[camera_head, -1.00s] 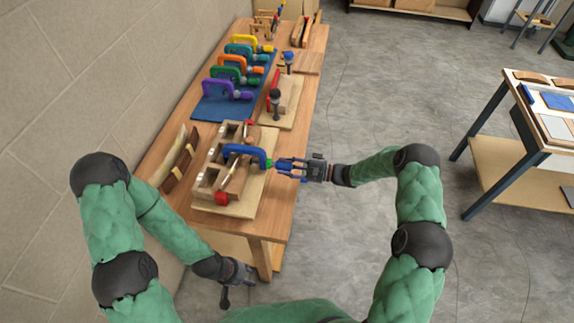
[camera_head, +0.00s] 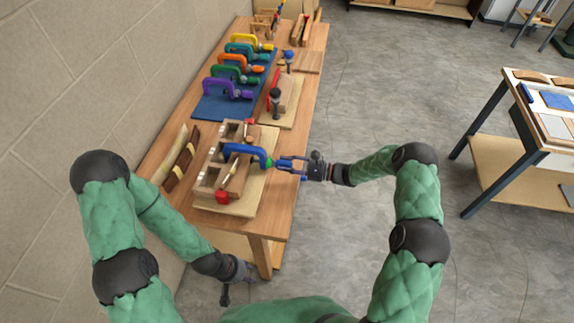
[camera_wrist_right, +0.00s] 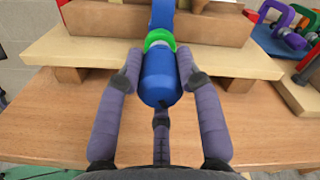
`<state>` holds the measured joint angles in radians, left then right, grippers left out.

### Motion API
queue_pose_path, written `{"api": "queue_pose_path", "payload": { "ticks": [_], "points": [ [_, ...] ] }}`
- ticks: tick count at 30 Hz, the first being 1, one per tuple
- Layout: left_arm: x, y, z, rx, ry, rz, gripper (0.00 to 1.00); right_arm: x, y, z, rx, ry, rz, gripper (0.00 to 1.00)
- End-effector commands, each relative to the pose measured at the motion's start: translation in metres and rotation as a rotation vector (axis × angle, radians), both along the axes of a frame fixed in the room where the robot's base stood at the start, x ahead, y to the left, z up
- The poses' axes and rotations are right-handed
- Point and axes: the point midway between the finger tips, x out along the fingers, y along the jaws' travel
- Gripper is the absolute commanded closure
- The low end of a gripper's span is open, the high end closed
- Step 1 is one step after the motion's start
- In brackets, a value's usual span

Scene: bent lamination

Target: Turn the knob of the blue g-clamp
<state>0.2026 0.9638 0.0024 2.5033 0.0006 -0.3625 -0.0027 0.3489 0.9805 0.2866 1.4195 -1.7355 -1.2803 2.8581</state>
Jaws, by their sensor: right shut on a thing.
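The blue g-clamp (camera_head: 243,152) sits across the wooden form on the near part of the bench, with a green collar (camera_head: 268,162) at its right end. In the right wrist view, its blue knob (camera_wrist_right: 160,80) points toward the camera, below the green collar (camera_wrist_right: 159,39). My right gripper (camera_head: 285,164) is shut on the knob, with fingers on both sides of it (camera_wrist_right: 157,75). My left gripper (camera_head: 232,286) hangs low by the bench's near end, away from the clamp; its fingers are too small to read.
The wooden form (camera_head: 212,172) rests on a pale board (camera_head: 246,204) with a red-ended clamp (camera_head: 222,197) at its near end. Purple (camera_head: 222,88), green, orange and other clamps stand on a blue mat (camera_head: 203,108) farther back. Open floor lies right of the bench.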

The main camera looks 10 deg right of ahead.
Motion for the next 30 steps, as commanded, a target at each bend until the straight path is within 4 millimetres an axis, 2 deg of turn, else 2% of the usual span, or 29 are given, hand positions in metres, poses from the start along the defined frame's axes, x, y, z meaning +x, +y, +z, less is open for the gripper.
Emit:
{"api": "queue_pose_path", "payload": {
  "ticks": [11,12,14,25,30],
  "points": [
    [0.000,0.000,0.000,0.000,0.000,0.000,0.60,-0.001,0.003,0.000,0.003,0.003,0.005,0.97],
    [0.000,0.000,0.000,0.000,0.000,0.000,0.60,-0.001,0.003,0.000,0.003,0.003,0.005,0.56],
    [0.000,0.000,0.000,0.000,0.000,0.000,0.60,-0.001,0.003,0.000,0.003,0.003,0.005,0.40],
    [0.000,0.000,0.000,0.000,0.000,0.000,0.60,0.000,-0.001,0.000,0.001,0.002,0.001,0.40],
    [0.000,0.000,0.000,0.000,0.000,0.000,0.60,-0.005,-0.019,0.000,0.001,0.002,-0.001,0.40]
  ]
}}
